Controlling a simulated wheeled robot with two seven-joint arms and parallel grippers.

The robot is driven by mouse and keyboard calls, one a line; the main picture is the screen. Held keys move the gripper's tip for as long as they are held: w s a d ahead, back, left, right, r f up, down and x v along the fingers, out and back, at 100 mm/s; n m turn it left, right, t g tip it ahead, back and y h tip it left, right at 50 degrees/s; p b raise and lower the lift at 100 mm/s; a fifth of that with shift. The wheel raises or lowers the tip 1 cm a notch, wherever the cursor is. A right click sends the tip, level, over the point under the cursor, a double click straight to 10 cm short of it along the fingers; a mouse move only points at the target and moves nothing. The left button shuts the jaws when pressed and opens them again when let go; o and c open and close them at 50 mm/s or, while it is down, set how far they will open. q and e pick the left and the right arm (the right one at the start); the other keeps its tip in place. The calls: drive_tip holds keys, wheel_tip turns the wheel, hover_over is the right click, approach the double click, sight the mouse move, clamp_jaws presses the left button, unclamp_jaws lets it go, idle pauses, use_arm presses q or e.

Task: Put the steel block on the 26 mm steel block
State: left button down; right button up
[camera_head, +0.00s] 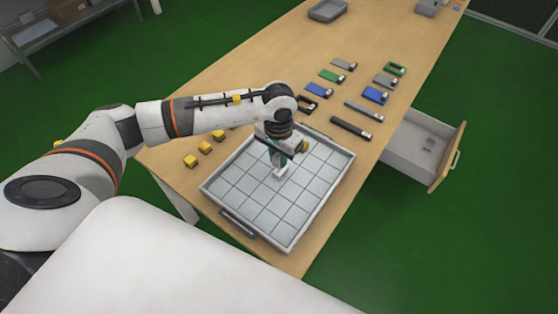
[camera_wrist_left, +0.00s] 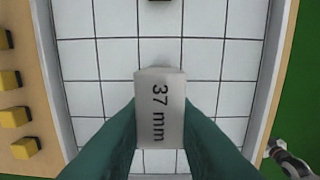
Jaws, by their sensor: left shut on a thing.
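My left gripper (camera_head: 279,168) is over the grid-lined tray (camera_head: 215,197) in the head view. Its teal fingers are shut on a pale grey steel block (camera_wrist_left: 160,112) marked "37 mm". In the left wrist view the block sits between the fingertips, its label turned sideways, with the tray floor behind it. The block shows small and pale below the gripper in the head view (camera_head: 280,172). I cannot tell whether it touches what is under it. No 26 mm label can be read in either view. My right gripper is not in view in the head view.
Several yellow blocks (camera_head: 205,147) stand left of the tray. Several dark, blue, green and grey pieces (camera_head: 351,127) lie beyond it. An open drawer (camera_head: 416,150) juts out at the right. Much of the tray floor looks bare. A small dark thing (camera_wrist_left: 159,1) shows at the wrist view's top edge.

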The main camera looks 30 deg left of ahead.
sight(279, 164)
use_arm(q)
wheel_tip(279, 164, down, 4)
drive_tip(key=shift+r+p, duration=0.25)
drive_tip(key=shift+p, duration=0.05)
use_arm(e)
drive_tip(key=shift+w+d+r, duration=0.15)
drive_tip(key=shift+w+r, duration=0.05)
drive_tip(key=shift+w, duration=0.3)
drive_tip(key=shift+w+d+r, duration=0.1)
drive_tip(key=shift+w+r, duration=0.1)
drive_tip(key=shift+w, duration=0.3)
use_arm(q)
drive_tip(key=shift+w+f, duration=0.1)
drive_tip(key=c, duration=1.3)
unclamp_jaws()
drive_tip(key=shift+o, duration=0.5)
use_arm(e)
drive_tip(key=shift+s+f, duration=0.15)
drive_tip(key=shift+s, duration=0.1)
